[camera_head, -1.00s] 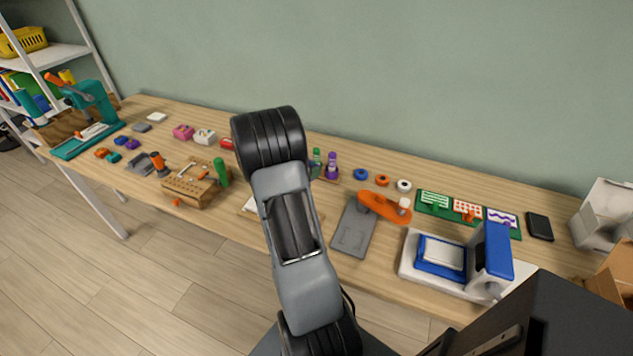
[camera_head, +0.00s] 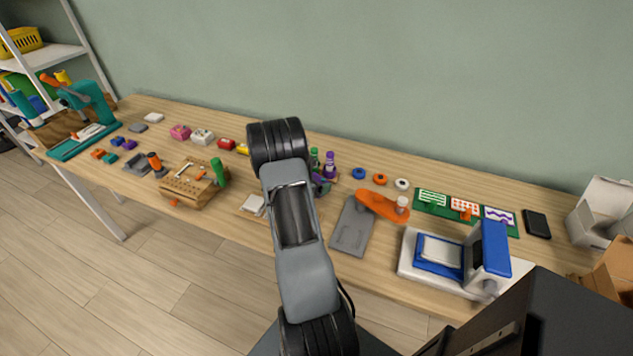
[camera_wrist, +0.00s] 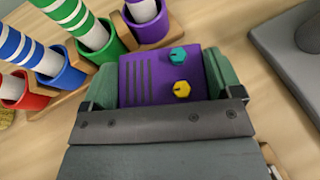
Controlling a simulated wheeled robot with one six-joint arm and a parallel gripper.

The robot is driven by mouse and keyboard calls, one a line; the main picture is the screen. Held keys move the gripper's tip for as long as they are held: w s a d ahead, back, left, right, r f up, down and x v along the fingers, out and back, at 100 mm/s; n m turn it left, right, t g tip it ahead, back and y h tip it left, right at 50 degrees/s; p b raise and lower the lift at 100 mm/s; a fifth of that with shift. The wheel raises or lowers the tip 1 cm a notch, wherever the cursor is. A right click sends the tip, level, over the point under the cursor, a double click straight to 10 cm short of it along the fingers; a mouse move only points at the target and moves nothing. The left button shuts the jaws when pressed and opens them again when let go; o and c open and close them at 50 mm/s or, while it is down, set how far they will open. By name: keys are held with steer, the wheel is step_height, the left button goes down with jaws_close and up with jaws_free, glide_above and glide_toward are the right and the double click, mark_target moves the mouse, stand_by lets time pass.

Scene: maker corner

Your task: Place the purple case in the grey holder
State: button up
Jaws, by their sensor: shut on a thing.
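The purple case (camera_wrist: 137,82) fills the space between the two fingers of my gripper (camera_wrist: 162,80) in the wrist view. It has dark slots, a teal knob and a yellow knob on its face. My gripper is shut on it. In the head view my own arm hides most of the gripper; a small purple and greenish part shows just right of the arm. A grey slotted block (camera_head: 137,163) at the left of the bench may be the grey holder, but I cannot tell for sure.
Striped tubes in coloured cups (camera_wrist: 95,38) stand close beside the gripper in a wooden rack. A flat grey plate (camera_head: 351,230) with an orange clamp (camera_head: 382,205) lies to the right. A pegged wooden block (camera_head: 190,184) stands to the left.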

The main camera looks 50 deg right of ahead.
steer(key=shift+f, duration=0.15)
steer(key=o, duration=0.8)
